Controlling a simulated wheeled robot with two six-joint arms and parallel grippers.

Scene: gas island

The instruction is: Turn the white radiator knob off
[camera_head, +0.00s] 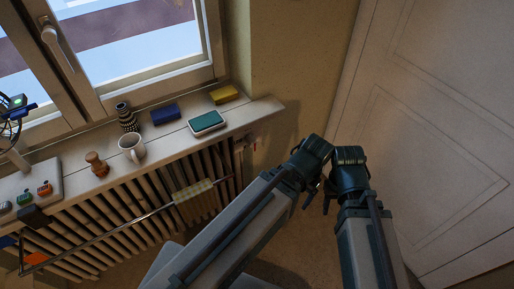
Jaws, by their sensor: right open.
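At the right end of the radiator (110,225), just below the sill, sit small pale fittings with a bit of red (250,143). The white knob seems to be among them, too small to read its setting. My right gripper (327,192) is open, dark and small, to the right of and lower in the picture than these fittings, apart from them. It appears to hold nothing. Two of my grey arm links with dark ends meet beside it. I cannot make out the fingers of my left gripper.
A rail with a pale cloth (194,191) crosses the radiator. A white door (440,130) stands at the right.

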